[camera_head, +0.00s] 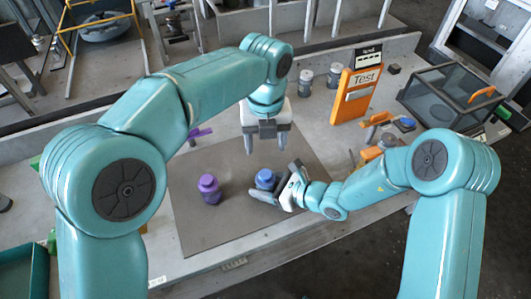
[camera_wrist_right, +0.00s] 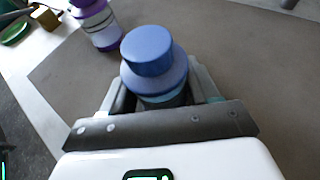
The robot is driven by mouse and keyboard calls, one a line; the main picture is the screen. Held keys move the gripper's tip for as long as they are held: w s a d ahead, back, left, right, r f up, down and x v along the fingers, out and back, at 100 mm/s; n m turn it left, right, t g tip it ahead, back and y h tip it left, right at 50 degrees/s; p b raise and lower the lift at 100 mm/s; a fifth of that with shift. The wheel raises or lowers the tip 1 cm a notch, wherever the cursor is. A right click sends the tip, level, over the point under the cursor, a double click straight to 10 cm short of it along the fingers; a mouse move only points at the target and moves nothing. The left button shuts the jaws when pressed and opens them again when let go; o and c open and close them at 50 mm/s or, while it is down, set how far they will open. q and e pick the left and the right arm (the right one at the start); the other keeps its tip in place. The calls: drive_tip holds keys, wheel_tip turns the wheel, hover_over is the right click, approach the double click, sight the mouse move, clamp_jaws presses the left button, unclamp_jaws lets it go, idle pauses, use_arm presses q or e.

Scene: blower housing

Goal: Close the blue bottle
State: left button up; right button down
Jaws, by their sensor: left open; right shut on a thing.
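The blue bottle (camera_head: 265,179) stands upright on the grey mat, right of the purple bottle. In the right wrist view the blue bottle (camera_wrist_right: 158,78) has a round blue top part (camera_wrist_right: 147,50), which looks like a cap; whether it is tightened cannot be told. My right gripper (camera_head: 268,188) comes in low from the right and is shut on the blue bottle's body, with one finger on each side. My left gripper (camera_head: 266,147) is open and empty, pointing down above and slightly behind the blue bottle, apart from it.
A purple bottle (camera_head: 209,188) stands close by on the left of the mat (camera_head: 205,232); it also shows in the right wrist view (camera_wrist_right: 94,22). A purple tool (camera_head: 199,134), an orange "Test" device (camera_head: 356,95), grey canisters (camera_head: 305,83) and a glass box (camera_head: 450,95) lie farther back.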

use_arm(q)
drive_tip(key=shift+r, duration=0.5)
use_arm(e)
drive_tip(key=shift+c, duration=0.9)
unclamp_jaws()
drive_tip(key=shift+d+r, duration=0.1)
drive_tip(key=shift+s+d+r, duration=0.1)
drive_tip(key=shift+s+d, duration=0.05)
drive_tip(key=shift+d, duration=0.2)
use_arm(q)
drive_tip(key=shift+f, duration=0.2)
use_arm(e)
drive_tip(key=v, duration=1.5)
drive_tip(key=shift+s+d+r, duration=0.1)
